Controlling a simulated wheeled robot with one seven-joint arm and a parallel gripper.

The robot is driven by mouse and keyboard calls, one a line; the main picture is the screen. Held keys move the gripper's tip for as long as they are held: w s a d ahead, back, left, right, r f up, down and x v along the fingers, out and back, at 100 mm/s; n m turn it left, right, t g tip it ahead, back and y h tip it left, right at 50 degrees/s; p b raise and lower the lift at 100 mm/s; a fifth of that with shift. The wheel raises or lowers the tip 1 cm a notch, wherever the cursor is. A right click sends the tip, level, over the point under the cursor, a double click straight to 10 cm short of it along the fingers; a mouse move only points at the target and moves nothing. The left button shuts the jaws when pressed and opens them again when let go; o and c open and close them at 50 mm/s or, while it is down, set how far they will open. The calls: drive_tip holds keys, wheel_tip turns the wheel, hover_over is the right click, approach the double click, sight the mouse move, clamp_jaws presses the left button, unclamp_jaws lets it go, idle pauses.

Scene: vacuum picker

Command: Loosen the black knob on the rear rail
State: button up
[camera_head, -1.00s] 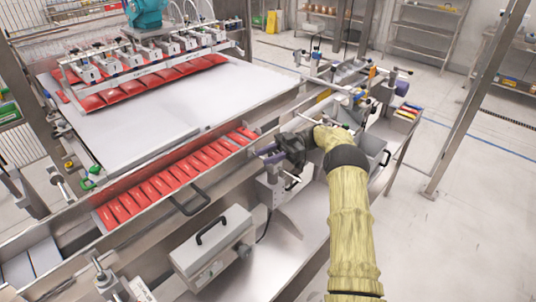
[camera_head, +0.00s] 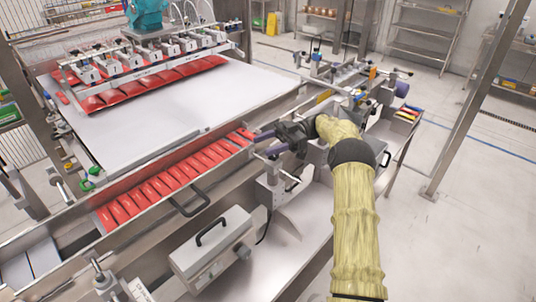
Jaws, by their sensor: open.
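I cannot pick out the black knob on the rear rail with certainty. It is too small to tell or hidden by my gripper.
A grey control box (camera_head: 213,246) with a black handle stands in front of the channel. A black handle (camera_head: 188,204) juts from the channel wall. The suction head (camera_head: 145,62) holds red pouches over the white plate (camera_head: 150,115).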

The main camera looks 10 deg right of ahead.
wheel_tip(320, 180, up, 6)
drive_tip(key=shift+f, duration=0.25)
